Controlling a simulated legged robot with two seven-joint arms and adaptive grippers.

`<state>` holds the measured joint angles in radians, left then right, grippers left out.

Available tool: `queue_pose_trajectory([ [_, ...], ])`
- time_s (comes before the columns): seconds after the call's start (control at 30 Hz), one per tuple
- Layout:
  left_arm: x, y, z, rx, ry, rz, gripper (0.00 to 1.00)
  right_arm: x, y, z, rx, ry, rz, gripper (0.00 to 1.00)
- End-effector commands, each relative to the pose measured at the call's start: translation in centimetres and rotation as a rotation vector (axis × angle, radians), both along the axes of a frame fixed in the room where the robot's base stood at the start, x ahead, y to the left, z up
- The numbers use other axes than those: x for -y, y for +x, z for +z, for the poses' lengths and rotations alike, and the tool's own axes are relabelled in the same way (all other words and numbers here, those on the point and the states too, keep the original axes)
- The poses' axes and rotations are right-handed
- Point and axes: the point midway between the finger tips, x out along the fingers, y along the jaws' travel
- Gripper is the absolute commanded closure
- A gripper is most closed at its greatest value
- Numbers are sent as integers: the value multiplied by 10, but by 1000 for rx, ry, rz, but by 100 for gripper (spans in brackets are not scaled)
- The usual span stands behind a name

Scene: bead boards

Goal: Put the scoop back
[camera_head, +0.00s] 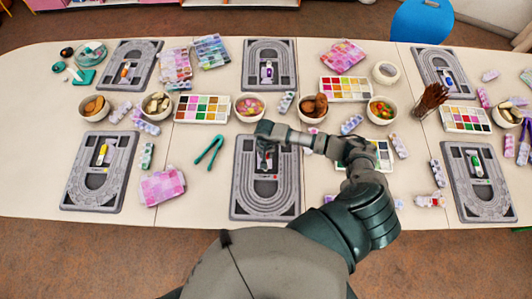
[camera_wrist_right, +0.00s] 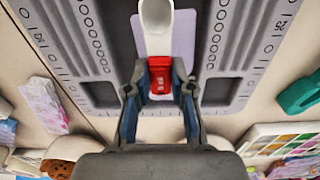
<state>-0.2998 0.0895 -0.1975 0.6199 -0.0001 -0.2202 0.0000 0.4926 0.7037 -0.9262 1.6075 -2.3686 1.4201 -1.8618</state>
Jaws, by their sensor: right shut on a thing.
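The scoop (camera_wrist_right: 158,78) has a white bowl and a red handle. My right gripper (camera_wrist_right: 160,88) is shut on the red handle in the right wrist view, with the white bowl pointing to the top of that picture. The scoop is over the middle of a grey bead board (camera_head: 239,204), above a pale card (camera_wrist_right: 185,47); I cannot tell whether it touches. In the head view my right gripper (camera_head: 265,147) is over the far part of this near middle board, and the scoop is mostly hidden. My left gripper is not in view.
Green tongs (camera_head: 209,150) lie left of the board. Bowls of beads, such as one with pink contents (camera_head: 249,107), and paint palettes (camera_head: 202,108) stand in a row behind. Another bead board (camera_head: 250,63) lies farther back. The table is clear between the tongs and pink packets (camera_head: 162,186).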

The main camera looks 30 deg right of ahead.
Motion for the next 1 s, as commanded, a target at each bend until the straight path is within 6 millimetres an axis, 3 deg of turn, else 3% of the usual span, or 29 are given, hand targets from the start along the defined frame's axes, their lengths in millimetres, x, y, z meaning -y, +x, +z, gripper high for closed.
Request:
queue_pose_trajectory([
  [0.37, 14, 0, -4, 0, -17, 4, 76, -1, 0, -6, 1, -3, 0, 100],
  [0.4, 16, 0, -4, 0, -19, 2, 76, -1, 0, -6, 0, -4, 0, 75],
  [0.5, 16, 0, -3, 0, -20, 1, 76, -2, 0, -4, 1, -4, -1, 52],
  [0.83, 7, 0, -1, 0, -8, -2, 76, 0, 0, -3, 0, -1, -1, 52],
  [1.0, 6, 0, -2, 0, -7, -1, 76, 0, 1, 17, 6, -3, 0, 52],
])
